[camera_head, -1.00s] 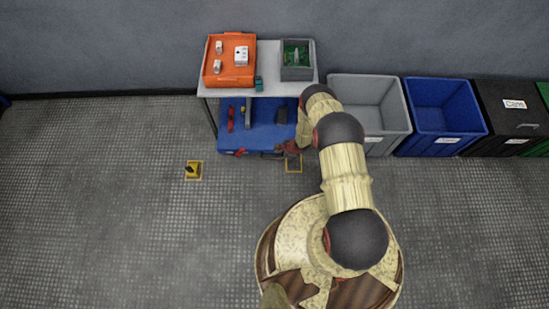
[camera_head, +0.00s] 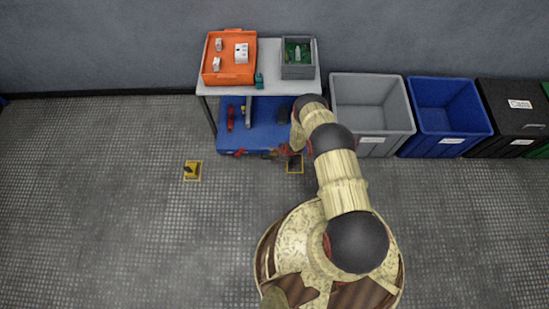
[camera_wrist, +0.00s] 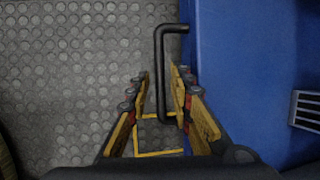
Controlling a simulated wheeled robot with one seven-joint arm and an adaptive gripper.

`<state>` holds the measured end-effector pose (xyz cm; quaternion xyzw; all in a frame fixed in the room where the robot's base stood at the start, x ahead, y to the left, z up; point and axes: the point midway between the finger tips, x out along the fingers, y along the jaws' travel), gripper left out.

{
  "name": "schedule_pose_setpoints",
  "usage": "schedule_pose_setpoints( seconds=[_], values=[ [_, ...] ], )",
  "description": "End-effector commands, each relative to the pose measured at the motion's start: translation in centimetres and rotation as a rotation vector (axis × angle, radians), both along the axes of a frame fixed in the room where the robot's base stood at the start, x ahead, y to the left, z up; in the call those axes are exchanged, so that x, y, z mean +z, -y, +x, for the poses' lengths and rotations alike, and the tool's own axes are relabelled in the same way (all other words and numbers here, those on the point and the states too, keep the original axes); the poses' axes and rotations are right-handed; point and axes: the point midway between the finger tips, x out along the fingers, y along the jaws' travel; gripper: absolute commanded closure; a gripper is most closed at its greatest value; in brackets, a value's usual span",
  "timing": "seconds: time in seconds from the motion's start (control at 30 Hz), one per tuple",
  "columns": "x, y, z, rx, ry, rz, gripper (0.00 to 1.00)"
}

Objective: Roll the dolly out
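The blue dolly (camera_head: 262,139) stands under a grey-topped table, with its front edge near the table's front legs. In the wrist view its blue body (camera_wrist: 232,80) fills the right side. A dark bar handle (camera_wrist: 160,75) sticks out from its left edge over the floor. My gripper (camera_wrist: 159,73) is open, with one yellow finger on each side of the handle's long bar. The right finger is between the bar and the blue body. I cannot tell whether either finger touches the bar. In the head view, my gripper (camera_head: 273,154) is small at the dolly's front edge.
A yellow block (camera_head: 193,170) sits on the floor at left. A yellow floor outline (camera_head: 295,164) lies beside my gripper. The table (camera_head: 268,60) holds an orange tray (camera_head: 228,78) and a grey bin (camera_head: 298,73). Bins (camera_head: 372,146) line the wall at right.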

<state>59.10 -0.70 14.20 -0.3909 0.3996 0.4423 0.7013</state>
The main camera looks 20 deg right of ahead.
Motion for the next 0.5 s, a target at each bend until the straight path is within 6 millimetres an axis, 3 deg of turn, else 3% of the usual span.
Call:
schedule_pose_setpoints(
  seconds=[0.33, 0.5],
  values=[
    [-0.01, 0.01, -0.03, 0.000, 0.000, 0.000, 1.00],
    [-0.01, 0.01, -0.03, 0.000, 0.000, 0.000, 1.00]
  ],
)
